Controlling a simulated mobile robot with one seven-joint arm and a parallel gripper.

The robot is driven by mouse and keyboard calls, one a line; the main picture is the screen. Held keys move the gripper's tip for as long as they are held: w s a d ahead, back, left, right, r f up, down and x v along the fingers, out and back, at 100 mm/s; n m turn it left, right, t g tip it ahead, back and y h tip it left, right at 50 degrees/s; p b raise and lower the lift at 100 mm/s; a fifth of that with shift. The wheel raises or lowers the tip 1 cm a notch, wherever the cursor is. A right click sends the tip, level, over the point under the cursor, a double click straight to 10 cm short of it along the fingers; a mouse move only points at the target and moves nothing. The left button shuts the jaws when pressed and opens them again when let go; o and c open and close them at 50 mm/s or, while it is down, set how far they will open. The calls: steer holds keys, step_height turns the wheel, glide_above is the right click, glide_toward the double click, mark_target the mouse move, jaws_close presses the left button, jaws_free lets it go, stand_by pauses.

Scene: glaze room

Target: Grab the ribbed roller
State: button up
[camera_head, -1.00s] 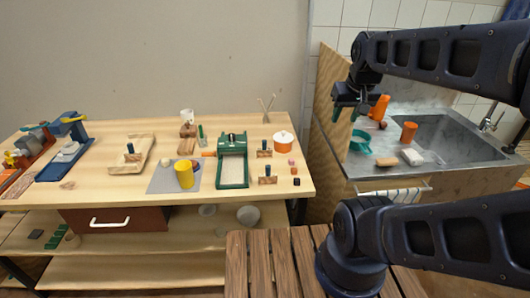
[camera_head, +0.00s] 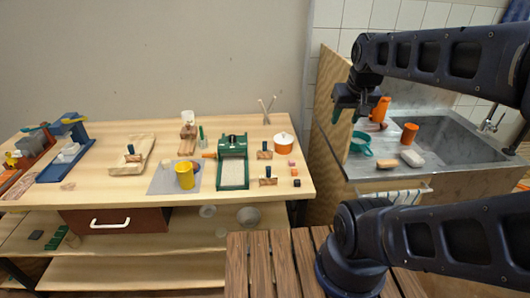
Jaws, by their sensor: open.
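I cannot make out for sure which thing is the ribbed roller. A green tray-like frame (camera_head: 233,184) with a pale bed stands on the wooden table, and a dark green part (camera_head: 232,140) lies across its far end. A small orange handle-like piece (camera_head: 209,155) lies at its left. My gripper (camera_head: 349,114) hangs at the upper right, in front of the wooden side panel by the sink. It is open, with nothing seen between its fingers, and is well apart from the table things.
A yellow cup (camera_head: 185,178) stands on a grey mat (camera_head: 160,184); an orange-white pot (camera_head: 283,142) stands at the right of the table (camera_head: 107,186). An orange cylinder (camera_head: 410,133) and a teal cup (camera_head: 361,142) are by the sink (camera_head: 450,140).

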steer(key=shift+w, duration=0.1)
steer(key=n+g+h, duration=0.5)
steer(key=n, duration=1.3)
glide_above(266, 150)
steer(key=a, duration=0.4)
step_height(266, 150, down, 19)
steer(key=shift+y, duration=0.3)
steer(key=shift+w+d+x, duration=0.1)
steer(key=shift+w+x, duration=0.1)
steer(key=shift+x, duration=1.5)
steer(key=shift+w+d+x, duration=0.1)
steer(key=shift+w+x, duration=0.15)
steer(key=shift+x, duration=1.4)
steer(key=shift+w+x, duration=0.2)
steer(key=shift+x, duration=1.5)
steer(key=shift+r, duration=0.1)
jaws_close()
